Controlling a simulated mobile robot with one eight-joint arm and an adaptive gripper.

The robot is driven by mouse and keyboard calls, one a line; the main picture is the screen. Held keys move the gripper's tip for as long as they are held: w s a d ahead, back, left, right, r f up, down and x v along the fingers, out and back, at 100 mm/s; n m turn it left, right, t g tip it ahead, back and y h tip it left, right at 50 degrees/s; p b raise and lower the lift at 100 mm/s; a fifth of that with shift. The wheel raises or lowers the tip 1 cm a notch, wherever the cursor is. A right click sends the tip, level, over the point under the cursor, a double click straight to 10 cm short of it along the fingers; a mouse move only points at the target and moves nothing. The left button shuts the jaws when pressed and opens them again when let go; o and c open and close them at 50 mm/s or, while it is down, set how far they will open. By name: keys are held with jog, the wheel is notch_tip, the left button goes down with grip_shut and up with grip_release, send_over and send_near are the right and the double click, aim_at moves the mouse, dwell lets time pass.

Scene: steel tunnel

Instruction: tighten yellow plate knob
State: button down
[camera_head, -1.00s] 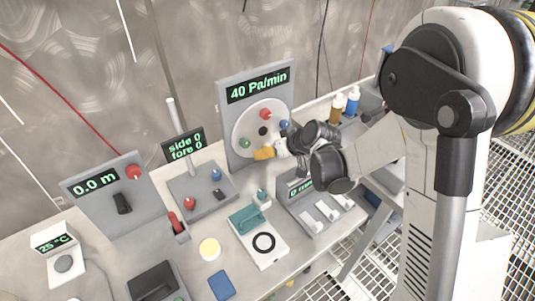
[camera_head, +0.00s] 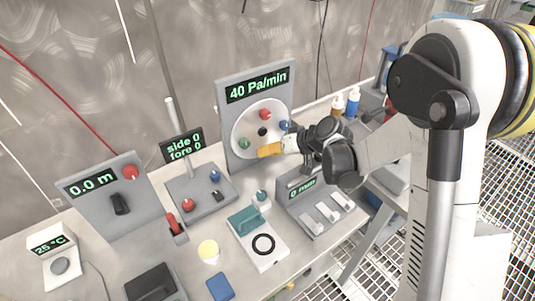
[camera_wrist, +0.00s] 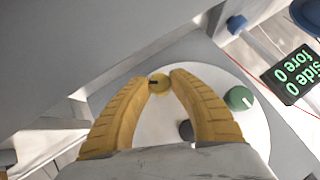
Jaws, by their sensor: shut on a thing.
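The grey upright panel (camera_head: 226,117) carries a display reading 40 Pa/min (camera_head: 257,86) and a round white plate (camera_head: 243,127). Red (camera_head: 266,114), green (camera_head: 244,144), blue (camera_head: 284,126) and black (camera_head: 262,132) knobs show on the plate. My gripper (camera_head: 261,152) is at the plate's lower edge, its yellow fingers covering the yellow knob in the head view. In the wrist view the yellow knob (camera_wrist: 159,84), with a dark mark, sits between the tips of my gripper (camera_wrist: 160,80), which is shut on it. The green knob (camera_wrist: 239,98) is to the right.
The side/fore panel (camera_head: 203,190) with its post stands left of the plate panel. A grey box with white levers (camera_head: 314,223) is below my arm. Bottles (camera_head: 352,102) stand behind my arm.

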jog(key=c, duration=1.1)
grip_release()
jog(key=v, duration=1.2)
jog(key=shift+f, duration=0.1)
